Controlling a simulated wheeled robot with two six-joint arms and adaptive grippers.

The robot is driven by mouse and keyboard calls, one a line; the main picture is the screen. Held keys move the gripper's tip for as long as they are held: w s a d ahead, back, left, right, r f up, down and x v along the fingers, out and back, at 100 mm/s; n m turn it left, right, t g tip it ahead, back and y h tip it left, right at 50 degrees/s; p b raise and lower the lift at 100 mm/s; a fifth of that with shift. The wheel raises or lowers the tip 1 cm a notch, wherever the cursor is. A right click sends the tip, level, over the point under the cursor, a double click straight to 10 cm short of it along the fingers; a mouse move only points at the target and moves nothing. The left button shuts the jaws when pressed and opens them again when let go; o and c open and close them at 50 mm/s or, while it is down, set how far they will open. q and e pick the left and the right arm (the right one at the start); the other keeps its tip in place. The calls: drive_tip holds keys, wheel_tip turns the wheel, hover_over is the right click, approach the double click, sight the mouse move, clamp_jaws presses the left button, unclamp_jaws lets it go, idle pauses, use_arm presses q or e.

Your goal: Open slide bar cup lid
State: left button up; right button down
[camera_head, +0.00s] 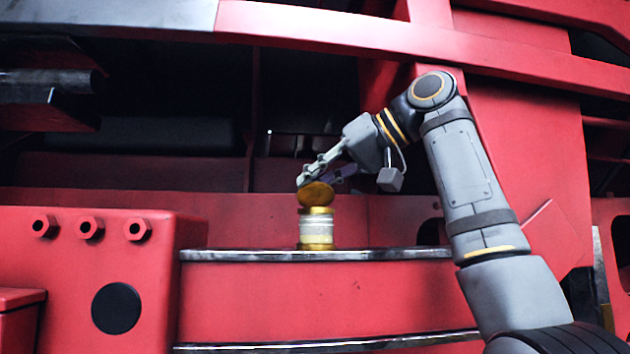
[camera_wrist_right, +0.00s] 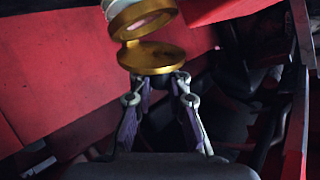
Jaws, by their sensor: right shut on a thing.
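The slide bar cup (camera_head: 316,229) is a small brass and silver cylinder standing upright on a red ledge. Its round brass lid (camera_head: 316,194) is tilted up from the cup's top, leaving a gap. The right wrist view shows the cup's open brass rim (camera_wrist_right: 148,18) and the lid (camera_wrist_right: 152,58) swung away from it, still meeting it at one side. My right gripper (camera_head: 317,179) is shut on the lid's edge from above; its fingertips (camera_wrist_right: 180,77) meet the lid in the wrist view. My left gripper is in neither view.
The red slide bar ledge (camera_head: 310,254) has a bright metal edge. A red block (camera_head: 85,265) with several hex bolts stands at the left. A long red beam (camera_head: 400,42) crosses above, and dark recesses lie behind the cup.

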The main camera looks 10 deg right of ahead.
idle(0.4)
drive_tip(key=c, duration=1.3)
unclamp_jaws()
drive_tip(key=shift+d, duration=0.1)
drive_tip(key=v, duration=1.2)
drive_tip(key=shift+w, duration=0.1)
